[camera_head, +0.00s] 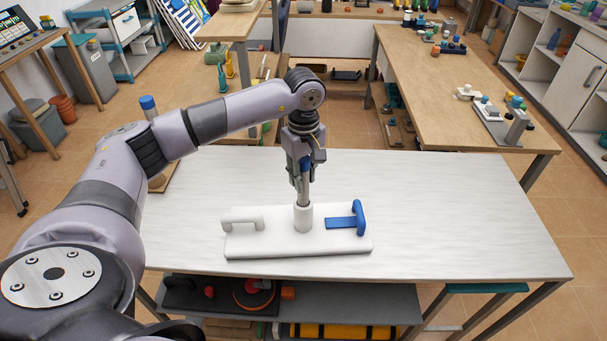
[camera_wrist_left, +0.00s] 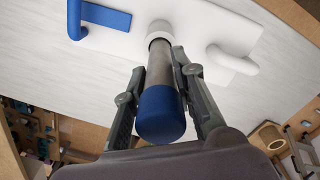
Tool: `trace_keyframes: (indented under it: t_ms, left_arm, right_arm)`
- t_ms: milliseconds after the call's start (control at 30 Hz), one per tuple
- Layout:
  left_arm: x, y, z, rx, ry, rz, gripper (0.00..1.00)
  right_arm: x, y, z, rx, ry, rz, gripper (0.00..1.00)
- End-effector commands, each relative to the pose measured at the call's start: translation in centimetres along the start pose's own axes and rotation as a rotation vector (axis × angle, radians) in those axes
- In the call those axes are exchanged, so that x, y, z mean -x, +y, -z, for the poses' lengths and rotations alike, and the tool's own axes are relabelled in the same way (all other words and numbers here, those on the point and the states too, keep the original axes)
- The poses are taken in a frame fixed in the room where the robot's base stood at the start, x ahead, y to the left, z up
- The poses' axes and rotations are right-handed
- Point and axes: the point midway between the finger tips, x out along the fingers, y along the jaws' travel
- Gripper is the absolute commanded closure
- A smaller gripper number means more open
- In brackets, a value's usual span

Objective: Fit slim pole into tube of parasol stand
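The slim pole (camera_head: 304,192) is grey with a blue cap (camera_wrist_left: 161,114) on its top end. It stands about upright over the parasol stand (camera_head: 268,243), a white plate with a white handle and a blue handle. Its lower end meets the mouth of the white tube (camera_head: 303,217) and appears to enter it; how deep is hidden. In the left wrist view the tube (camera_wrist_left: 158,30) rings the pole. My left gripper (camera_head: 303,178) points down above the tube, its fingers (camera_wrist_left: 166,72) shut on the pole's grey shaft from both sides. My right gripper is out of view.
The stand lies on a pale table (camera_head: 450,220), clear to its right and behind. A shelf below holds a black tray and a yellow case (camera_head: 340,331). Wooden benches (camera_head: 450,80) with small items stand behind.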

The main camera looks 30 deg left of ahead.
Motion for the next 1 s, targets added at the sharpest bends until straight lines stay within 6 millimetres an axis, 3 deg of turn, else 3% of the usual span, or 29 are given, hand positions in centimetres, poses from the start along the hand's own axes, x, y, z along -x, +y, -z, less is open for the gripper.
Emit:
trace_keyframes:
  t_ms: [300, 667, 767, 1000]
  left_arm:
    - [0.1, 0.0, 0.0, 0.000, 0.000, -0.001, 0.54]
    - [0.5, 0.1, 0.0, 0.000, 0.000, -0.002, 0.54]
    - [1.8, 0.1, 0.0, -0.001, 0.000, -0.004, 0.54]
    - [6.8, 0.1, 0.0, 0.000, 0.002, -0.005, 0.54]
  right_arm:
    - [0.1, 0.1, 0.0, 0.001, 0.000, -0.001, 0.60]
    - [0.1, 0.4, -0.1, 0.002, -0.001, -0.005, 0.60]
    - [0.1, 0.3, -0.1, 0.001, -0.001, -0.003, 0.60]
    - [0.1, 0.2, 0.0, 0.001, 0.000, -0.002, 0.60]
